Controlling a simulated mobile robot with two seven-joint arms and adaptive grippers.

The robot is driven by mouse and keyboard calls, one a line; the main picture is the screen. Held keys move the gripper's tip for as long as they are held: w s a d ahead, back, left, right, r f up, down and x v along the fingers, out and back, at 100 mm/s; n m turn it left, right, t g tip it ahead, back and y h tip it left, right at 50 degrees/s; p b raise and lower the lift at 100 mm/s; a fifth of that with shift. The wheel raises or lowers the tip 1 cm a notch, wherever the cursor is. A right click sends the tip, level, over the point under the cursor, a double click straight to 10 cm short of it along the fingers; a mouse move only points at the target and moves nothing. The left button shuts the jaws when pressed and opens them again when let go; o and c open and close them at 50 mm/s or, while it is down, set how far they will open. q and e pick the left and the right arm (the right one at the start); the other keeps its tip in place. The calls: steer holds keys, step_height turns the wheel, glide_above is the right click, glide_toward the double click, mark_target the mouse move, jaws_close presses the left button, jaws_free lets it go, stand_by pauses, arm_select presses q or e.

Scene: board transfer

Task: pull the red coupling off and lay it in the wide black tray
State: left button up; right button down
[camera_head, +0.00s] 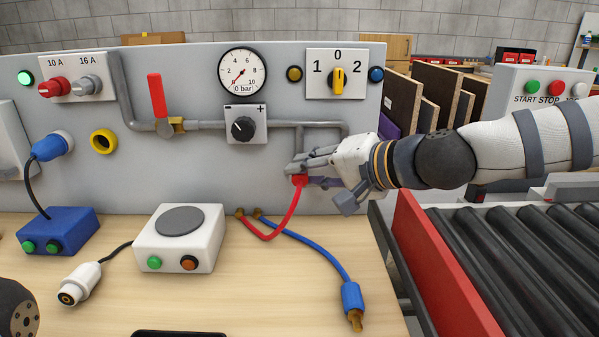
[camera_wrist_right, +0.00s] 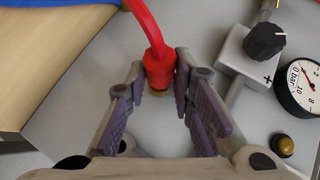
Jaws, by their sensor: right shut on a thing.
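My right gripper (camera_head: 304,173) is shut on the coupling, one finger on each side. A black edge, apparently of the black tray (camera_head: 180,333), shows at the bottom of the head view. My left gripper is out of view.
A blue hose with a blue coupling (camera_head: 352,298) lies on the table (camera_head: 280,315). A white box (camera_head: 180,238), a white plug (camera_head: 79,284) and a blue box (camera_head: 58,231) stand left. A roller conveyor (camera_head: 480,260) with a red side is at right.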

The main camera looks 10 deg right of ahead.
mark_target(298, 182)
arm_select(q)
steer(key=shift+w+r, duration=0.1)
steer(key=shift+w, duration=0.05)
arm_select(e)
steer(key=shift+s, duration=0.15)
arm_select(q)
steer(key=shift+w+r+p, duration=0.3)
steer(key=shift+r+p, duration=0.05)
arm_select(e)
steer(key=shift+s+a, duration=0.15)
steer(key=shift+s, duration=0.5)
steer(key=shift+s+a, duration=0.15)
steer(key=shift+s, duration=0.5)
steer(key=shift+s, duration=0.1)
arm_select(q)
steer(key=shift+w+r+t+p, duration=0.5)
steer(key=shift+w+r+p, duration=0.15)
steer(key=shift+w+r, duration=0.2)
arm_select(e)
steer(key=s, duration=0.4)
steer(key=shift+s+a, duration=0.1)
steer(key=shift+a, duration=0.3)
